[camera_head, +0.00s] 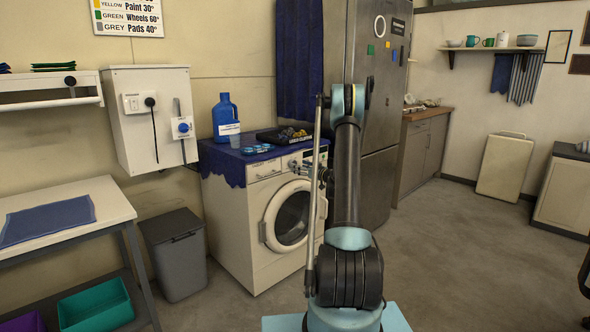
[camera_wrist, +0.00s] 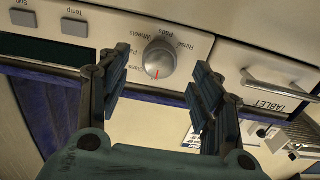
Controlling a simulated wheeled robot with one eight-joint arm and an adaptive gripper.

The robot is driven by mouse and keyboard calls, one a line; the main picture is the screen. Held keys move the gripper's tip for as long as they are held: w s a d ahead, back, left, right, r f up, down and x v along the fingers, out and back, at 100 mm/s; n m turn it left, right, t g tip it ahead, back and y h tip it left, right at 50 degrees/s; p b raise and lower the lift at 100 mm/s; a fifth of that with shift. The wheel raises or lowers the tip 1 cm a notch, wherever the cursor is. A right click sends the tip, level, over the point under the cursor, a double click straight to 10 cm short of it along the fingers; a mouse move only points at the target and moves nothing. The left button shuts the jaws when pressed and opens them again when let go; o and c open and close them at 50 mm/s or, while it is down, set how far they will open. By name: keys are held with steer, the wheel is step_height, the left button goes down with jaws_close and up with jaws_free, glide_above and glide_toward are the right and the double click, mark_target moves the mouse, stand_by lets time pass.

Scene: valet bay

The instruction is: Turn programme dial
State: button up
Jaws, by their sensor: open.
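The programme dial (camera_wrist: 160,58) is a round silver knob with a short red mark, on the washer's pale panel. In the wrist view the mark points to the picture's bottom edge, away from the labels "Wheels" and "Pads" above the knob. Some other labels are partly hidden by a finger. My gripper (camera_wrist: 163,76) is open, with one dark finger either side of the dial and visible gaps; whether it touches is not clear. In the head view the washing machine (camera_head: 244,222) stands with its round door shut, and my gripper (camera_head: 322,172) is at its upper right front.
A drawer marked "TABLET" (camera_wrist: 278,100) with a bar handle is right of the dial in the wrist view. A blue bottle (camera_head: 226,118) and a black tray (camera_head: 283,137) stand on the washer. A grey bin (camera_head: 175,258) is to its left.

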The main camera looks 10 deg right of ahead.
steer(key=shift+x, duration=1.8)
steer(key=shift+c, duration=0.3)
steer(key=c, duration=1)
steer(key=shift+a, duration=0.25)
steer(key=shift+d, duration=0.1)
steer(key=shift+c, duration=0.2)
